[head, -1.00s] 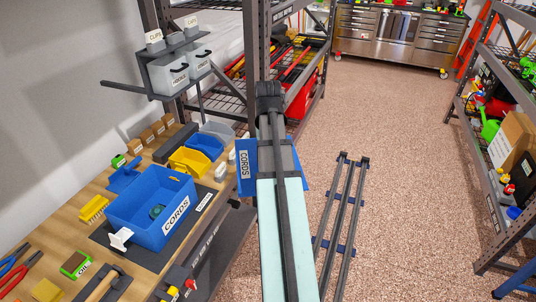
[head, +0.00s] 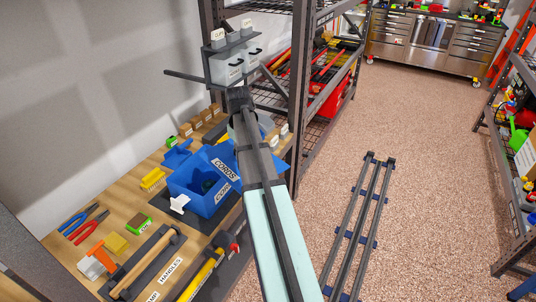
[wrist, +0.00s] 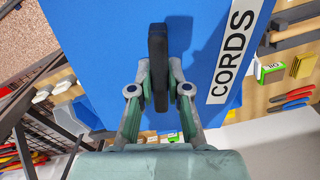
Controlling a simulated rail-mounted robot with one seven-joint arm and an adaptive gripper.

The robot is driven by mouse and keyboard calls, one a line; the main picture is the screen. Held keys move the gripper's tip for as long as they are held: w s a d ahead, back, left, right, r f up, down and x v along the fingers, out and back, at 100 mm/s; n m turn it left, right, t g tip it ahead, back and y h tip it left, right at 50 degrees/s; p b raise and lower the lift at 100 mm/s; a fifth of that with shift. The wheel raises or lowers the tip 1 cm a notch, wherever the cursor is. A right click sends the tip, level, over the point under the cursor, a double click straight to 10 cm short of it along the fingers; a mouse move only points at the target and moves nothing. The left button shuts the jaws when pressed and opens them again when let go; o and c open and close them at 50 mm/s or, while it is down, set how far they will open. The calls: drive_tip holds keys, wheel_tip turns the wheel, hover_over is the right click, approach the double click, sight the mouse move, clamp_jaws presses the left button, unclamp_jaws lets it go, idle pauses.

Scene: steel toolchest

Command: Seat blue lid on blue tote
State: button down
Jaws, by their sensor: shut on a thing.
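The blue lid (head: 226,153) with its white CORDS label overlaps the far right part of the open blue tote (head: 203,206) in the head view. The tote stands on the bench, with its own CORDS label and a dark round item inside. The lid looks raised over the tote; the exact gap and tilt cannot be told. In the wrist view, my gripper (wrist: 158,82) is shut on the black handle (wrist: 158,45) of the lid, which fills much of that view and hides what lies beneath. My arm hides the gripper in the head view.
A white clamp-like piece (head: 180,203) stands close by the tote's near left corner. Grey bins (head: 226,68) hang above the far end. A shelf upright (head: 301,85) stands right of my arm.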

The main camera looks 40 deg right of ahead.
sight(216, 151)
drive_tip(key=w+a+n, duration=0.1)
drive_tip(key=w+n, duration=0.2)
drive_tip(key=w+a+n+p, duration=0.1)
drive_tip(key=w+a+n, duration=0.1)
drive_tip(key=w+n, duration=0.1)
drive_tip(key=w+a+n, duration=0.1)
drive_tip(key=w+n, duration=0.1)
drive_tip(key=w, duration=0.2)
drive_tip(key=shift+w+a+f+n+p, duration=0.25)
drive_tip(key=shift+a+f+n+p, duration=0.1)
drive_tip(key=shift+a+n+p, duration=0.05)
drive_tip(key=w+a+f+n, duration=0.2)
drive_tip(key=w+n, duration=0.6)
drive_tip(key=n, duration=0.5)
wheel_tip(216, 151, down, 7)
drive_tip(key=b, duration=0.2)
drive_tip(key=shift+s+a+b, duration=0.15)
drive_tip(key=shift+a+b, duration=0.05)
drive_tip(key=shift+b, duration=0.1)
drive_tip(key=shift+f, duration=0.65)
idle(1.2)
drive_tip(key=shift+c, duration=2.4)
unclamp_jaws()
